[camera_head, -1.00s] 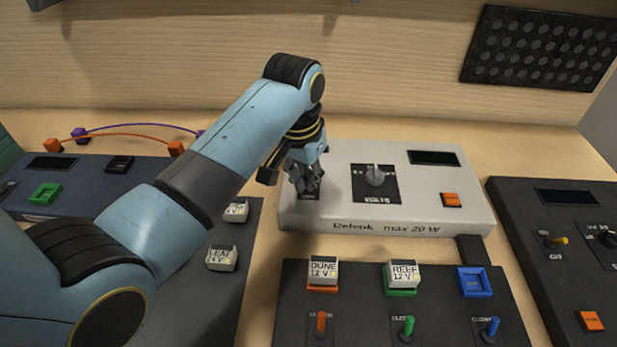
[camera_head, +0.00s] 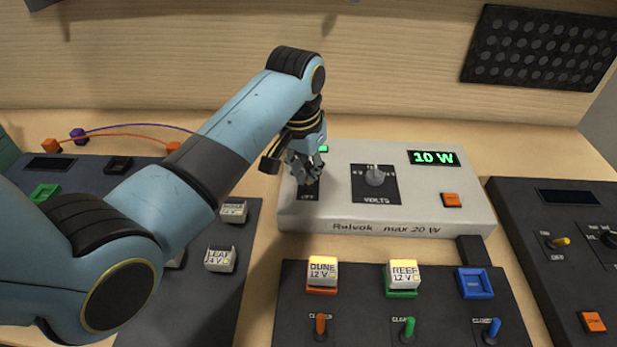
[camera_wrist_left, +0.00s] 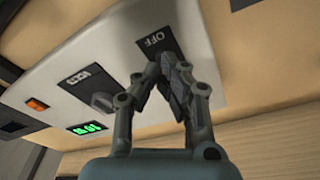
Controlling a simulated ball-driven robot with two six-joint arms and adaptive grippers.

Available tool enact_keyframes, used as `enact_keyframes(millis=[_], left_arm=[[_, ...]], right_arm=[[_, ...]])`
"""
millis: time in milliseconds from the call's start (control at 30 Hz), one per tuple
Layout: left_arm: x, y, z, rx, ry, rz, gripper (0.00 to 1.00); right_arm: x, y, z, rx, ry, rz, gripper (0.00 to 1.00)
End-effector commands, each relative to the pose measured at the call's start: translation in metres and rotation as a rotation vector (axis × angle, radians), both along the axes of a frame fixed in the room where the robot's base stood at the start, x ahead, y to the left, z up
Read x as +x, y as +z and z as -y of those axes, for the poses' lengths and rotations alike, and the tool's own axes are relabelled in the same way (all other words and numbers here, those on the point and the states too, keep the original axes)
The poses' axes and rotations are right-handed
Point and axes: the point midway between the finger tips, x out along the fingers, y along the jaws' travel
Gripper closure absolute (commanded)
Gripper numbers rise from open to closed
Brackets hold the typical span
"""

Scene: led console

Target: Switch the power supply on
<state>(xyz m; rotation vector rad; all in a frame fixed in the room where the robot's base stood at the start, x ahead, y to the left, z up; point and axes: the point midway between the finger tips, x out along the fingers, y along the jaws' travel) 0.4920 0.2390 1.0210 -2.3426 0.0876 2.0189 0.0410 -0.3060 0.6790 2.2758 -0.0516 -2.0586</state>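The power supply (camera_head: 420,205) is a pale grey box at the back middle. Its display (camera_head: 433,158) reads 10 W in green. A knob marked VOLTS (camera_head: 375,176) sits mid-panel, and a small green light (camera_head: 323,149) glows near the gripper. My left gripper (camera_head: 308,178) is over the switch plate (camera_head: 308,194) at the supply's left end. In the left wrist view the fingertips (camera_wrist_left: 165,62) are together beside the OFF label (camera_wrist_left: 152,40). The switch lever is hidden by the fingers, so a grip on it cannot be confirmed. My right gripper is not in view.
In front, a dark panel (camera_head: 300,290) carries the DUNE (camera_head: 322,273) and REEF (camera_head: 403,275) blocks, an empty blue socket (camera_head: 474,283) and coloured switches. Another dark console (camera_head: 555,215) stands right. An orange button (camera_head: 451,200) is on the supply.

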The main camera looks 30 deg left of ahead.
Motion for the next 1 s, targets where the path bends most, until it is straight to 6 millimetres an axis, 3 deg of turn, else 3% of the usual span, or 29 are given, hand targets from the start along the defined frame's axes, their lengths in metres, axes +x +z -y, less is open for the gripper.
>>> enact_keyframes(millis=[300, 800, 1000], left_arm=[[-0.002, 0.027, 0.001, 0.001, 0.000, 0.002, 1.00], [-0.006, 0.066, 0.003, 0.001, 0.000, 0.003, 1.00], [-0.007, 0.071, 0.003, 0.001, 0.000, 0.002, 1.00]], right_arm=[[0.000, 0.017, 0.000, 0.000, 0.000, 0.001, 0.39], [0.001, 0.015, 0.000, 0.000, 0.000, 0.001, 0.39], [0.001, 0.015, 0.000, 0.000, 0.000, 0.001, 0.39]])
